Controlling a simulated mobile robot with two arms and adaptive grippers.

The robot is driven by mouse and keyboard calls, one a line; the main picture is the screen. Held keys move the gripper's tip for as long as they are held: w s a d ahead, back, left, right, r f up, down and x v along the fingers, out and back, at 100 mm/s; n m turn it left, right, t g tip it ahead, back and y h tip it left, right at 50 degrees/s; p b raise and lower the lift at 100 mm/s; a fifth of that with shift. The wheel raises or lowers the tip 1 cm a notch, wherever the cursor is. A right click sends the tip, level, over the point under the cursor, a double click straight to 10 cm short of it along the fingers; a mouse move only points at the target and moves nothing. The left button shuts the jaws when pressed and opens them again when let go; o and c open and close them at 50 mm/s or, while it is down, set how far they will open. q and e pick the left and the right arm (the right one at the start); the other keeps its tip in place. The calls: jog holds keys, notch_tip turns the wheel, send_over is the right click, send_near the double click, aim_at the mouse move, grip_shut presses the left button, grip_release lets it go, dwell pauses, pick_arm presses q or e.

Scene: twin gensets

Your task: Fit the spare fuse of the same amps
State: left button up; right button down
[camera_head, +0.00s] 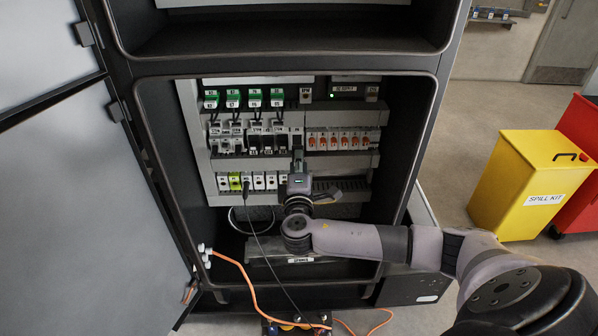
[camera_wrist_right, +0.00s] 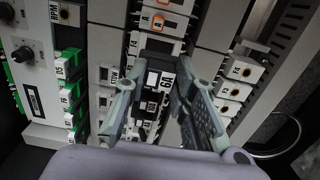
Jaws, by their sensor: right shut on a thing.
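My right gripper (camera_head: 298,163) reaches into the open cabinet at the middle rows of modules. In the right wrist view, its two fingers (camera_wrist_right: 162,100) stand either side of a black labelled module (camera_wrist_right: 156,78) in a row of similar modules. The gripper is shut on this module, which looks like a fuse holder; whether it is seated or drawn out is unclear. More black modules (camera_head: 260,141) sit just left of the gripper in the head view. I cannot make out a loose spare fuse or any amp marking. My left gripper is not in view.
Green-topped modules (camera_head: 254,98) are above, orange-marked modules (camera_head: 342,140) to the right, and white terminals (camera_head: 258,182) below. An orange cable (camera_head: 247,278) and a dark lead hang in front. The open door (camera_head: 75,210) bounds the left. A yellow spill bin (camera_head: 532,185) stands right.

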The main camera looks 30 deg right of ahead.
jog(key=shift+b+x, duration=0.85)
jog(key=shift+x, duration=1.15)
jog(key=shift+w, duration=0.1)
jog(key=shift+w+d+b, duration=0.35)
jog(key=shift+w+b, duration=0.1)
jog(key=shift+w, duration=0.05)
dwell(1.3)
jog(key=c, duration=1.2)
grip_release()
jog(key=shift+c, duration=0.2)
